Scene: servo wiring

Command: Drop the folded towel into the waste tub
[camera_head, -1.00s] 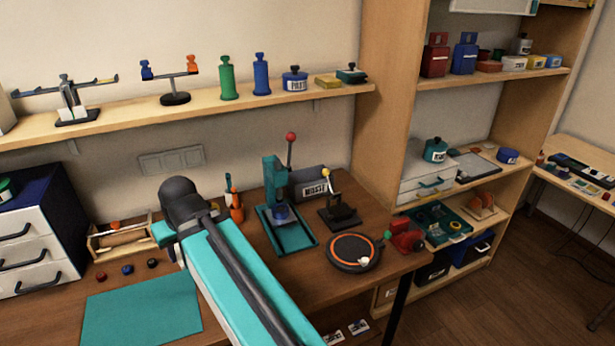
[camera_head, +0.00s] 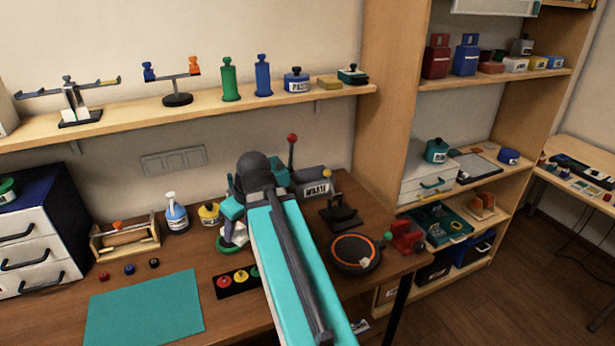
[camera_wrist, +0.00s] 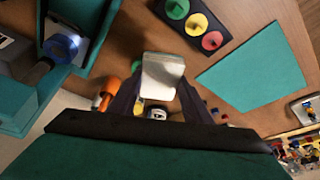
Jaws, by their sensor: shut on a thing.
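The folded towel (camera_wrist: 162,74) is a pale, near-white block between the fingers of my gripper (camera_wrist: 158,92) in the wrist view. The gripper is shut on it. In the head view, a white bit of the towel (camera_head: 238,234) shows beside my gripper (camera_head: 232,228), partly hidden by my arm, above the bench. The waste tub (camera_head: 318,188) is grey with a WASTE label and stands at the back of the bench, right of my gripper. My arm and the teal press hide part of it.
A teal press with a red-knobbed lever (camera_head: 292,150) stands just left of the tub, partly behind my arm. A black stand (camera_head: 341,212) and a round black pad (camera_head: 354,252) lie to the right. A spray bottle (camera_head: 175,212) and yellow pot (camera_head: 209,213) stand left. The teal mat (camera_head: 145,308) is bare.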

